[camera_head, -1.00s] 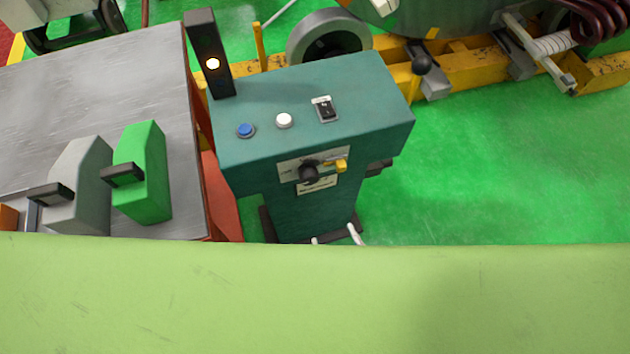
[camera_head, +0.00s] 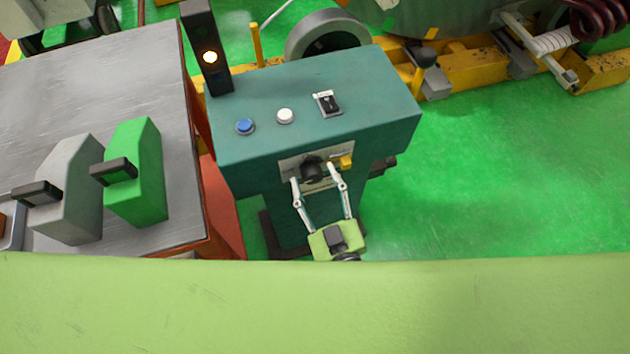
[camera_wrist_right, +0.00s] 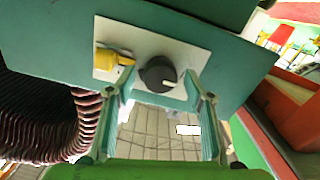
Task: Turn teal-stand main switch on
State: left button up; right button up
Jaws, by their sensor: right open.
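The teal stand (camera_head: 340,85) stands in the middle of the head view. Its front plate (camera_head: 290,168) carries a black rotary main switch (camera_head: 312,170) with a small yellow part (camera_head: 346,162) beside it. My right gripper (camera_head: 314,172) is open in front of the plate, its fingers on either side of the black knob. In the right wrist view the knob (camera_wrist_right: 157,74) shows a light mark at its lower right, and the yellow part (camera_wrist_right: 113,60) is at its left. The open fingertips (camera_wrist_right: 153,82) are close below the knob; contact cannot be told. My left gripper is not in view.
A metal table (camera_head: 90,85) with a green block (camera_head: 140,175) is at left. Green floor (camera_head: 500,190) is clear at right.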

jog(key=shift+w+a, duration=0.1)
jog(key=shift+w, duration=0.1)
jog(key=c, duration=1.1)
